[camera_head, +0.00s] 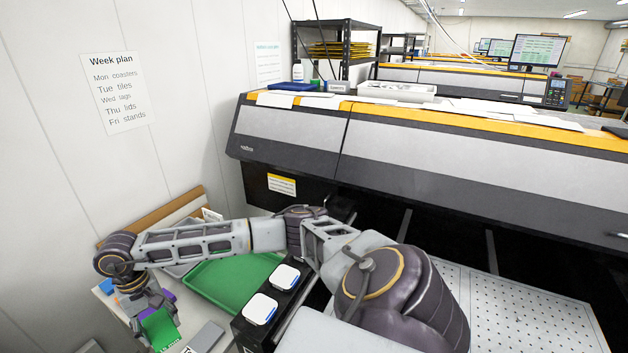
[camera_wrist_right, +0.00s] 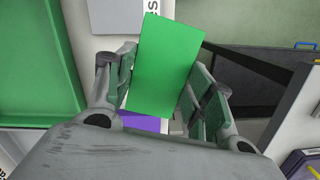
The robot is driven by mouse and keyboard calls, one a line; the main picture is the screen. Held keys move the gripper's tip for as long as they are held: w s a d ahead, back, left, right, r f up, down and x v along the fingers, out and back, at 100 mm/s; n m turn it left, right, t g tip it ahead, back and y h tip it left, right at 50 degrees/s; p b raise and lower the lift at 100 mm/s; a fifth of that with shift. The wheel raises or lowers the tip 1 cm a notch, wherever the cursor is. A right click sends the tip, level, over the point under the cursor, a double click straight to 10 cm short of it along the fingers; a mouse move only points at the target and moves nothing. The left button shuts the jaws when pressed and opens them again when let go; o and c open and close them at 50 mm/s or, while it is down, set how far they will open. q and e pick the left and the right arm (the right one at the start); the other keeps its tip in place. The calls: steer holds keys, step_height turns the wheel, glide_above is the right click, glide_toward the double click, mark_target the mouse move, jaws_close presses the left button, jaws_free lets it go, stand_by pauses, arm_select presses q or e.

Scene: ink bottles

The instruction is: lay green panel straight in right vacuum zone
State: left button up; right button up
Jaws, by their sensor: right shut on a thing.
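The green panel (camera_head: 160,331) is a flat, bright green rectangle. My right gripper (camera_head: 152,318) is shut on it at the lower left of the head view, over the pale table. In the right wrist view the panel (camera_wrist_right: 165,65) stands out between the two fingers, slightly tilted. The perforated white vacuum bed (camera_head: 520,312) is at the lower right of the head view, far from the panel. My right arm covers its left part, and I cannot tell where its zones divide. My left gripper is not in view.
A green tray (camera_head: 225,290) lies beside the gripper. A black holder (camera_head: 252,333) with two white-and-blue pads stands between the tray and the bed. A grey slab (camera_head: 206,337) lies near the panel. The large printer (camera_head: 440,150) rises behind the bed. The visible bed looks clear.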

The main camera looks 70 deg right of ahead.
steer(key=shift+s+a+n, duration=0.1)
steer(key=shift+a+n, duration=0.15)
steer(key=shift+n, duration=0.85)
steer(key=shift+a+r+n, duration=0.2)
steer(key=shift+r+n, duration=0.05)
steer(key=shift+n, duration=0.35)
